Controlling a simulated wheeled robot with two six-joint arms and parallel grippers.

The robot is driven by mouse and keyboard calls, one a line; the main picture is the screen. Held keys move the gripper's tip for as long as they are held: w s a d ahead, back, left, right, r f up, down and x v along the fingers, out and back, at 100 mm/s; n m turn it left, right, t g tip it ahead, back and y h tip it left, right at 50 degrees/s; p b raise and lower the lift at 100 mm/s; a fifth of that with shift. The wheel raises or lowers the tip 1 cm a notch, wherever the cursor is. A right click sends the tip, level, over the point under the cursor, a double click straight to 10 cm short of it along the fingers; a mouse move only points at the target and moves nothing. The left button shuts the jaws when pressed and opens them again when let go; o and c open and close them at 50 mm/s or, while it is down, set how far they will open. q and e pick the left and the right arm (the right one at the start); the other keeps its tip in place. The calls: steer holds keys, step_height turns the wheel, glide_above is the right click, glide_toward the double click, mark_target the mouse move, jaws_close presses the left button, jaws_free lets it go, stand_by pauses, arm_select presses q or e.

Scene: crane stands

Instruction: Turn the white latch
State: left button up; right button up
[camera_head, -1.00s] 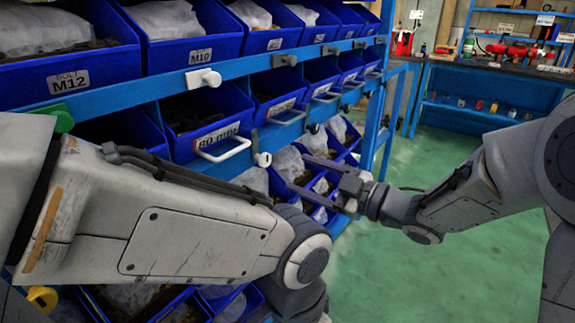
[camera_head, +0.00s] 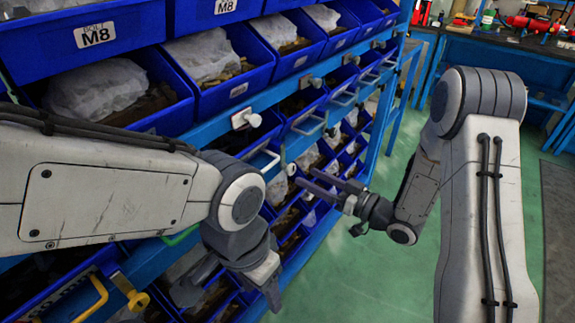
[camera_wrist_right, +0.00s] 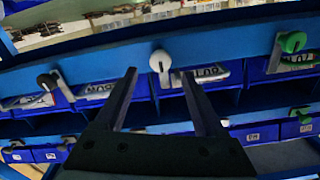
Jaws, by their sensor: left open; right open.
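A white latch with a round knob (camera_head: 246,119) sits on the blue rail under the upper bins in the head view. A second white round knob (camera_head: 291,169) sits lower on the rack, close to my right gripper (camera_head: 303,180). In the right wrist view a white knob latch (camera_wrist_right: 160,61) is on the blue rail ahead, between the open fingers (camera_wrist_right: 159,74) in the picture; I cannot tell which head-view knob it is. My right gripper is open and empty, pointing at the rack. My left gripper (camera_head: 230,293) is open, hanging low before the lower bins.
A green latch (camera_wrist_right: 292,42) and a black latch (camera_wrist_right: 48,82) flank the white one. Blue bins (camera_head: 215,60) with bagged parts fill the rack. A yellow handle (camera_head: 95,292) is at lower left. Green floor (camera_head: 400,275) is clear; a workbench (camera_head: 500,55) stands behind.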

mark_target(294, 170)
steer(key=x, duration=0.6)
steer(key=shift+w+a, duration=0.2)
steer(key=shift+a, duration=0.05)
jaws_close()
steer(key=shift+r+m+p, duration=0.1)
steer(key=shift+m+p, duration=0.3)
steer(key=shift+p, duration=0.1)
steer(key=shift+m, duration=0.4)
jaws_free()
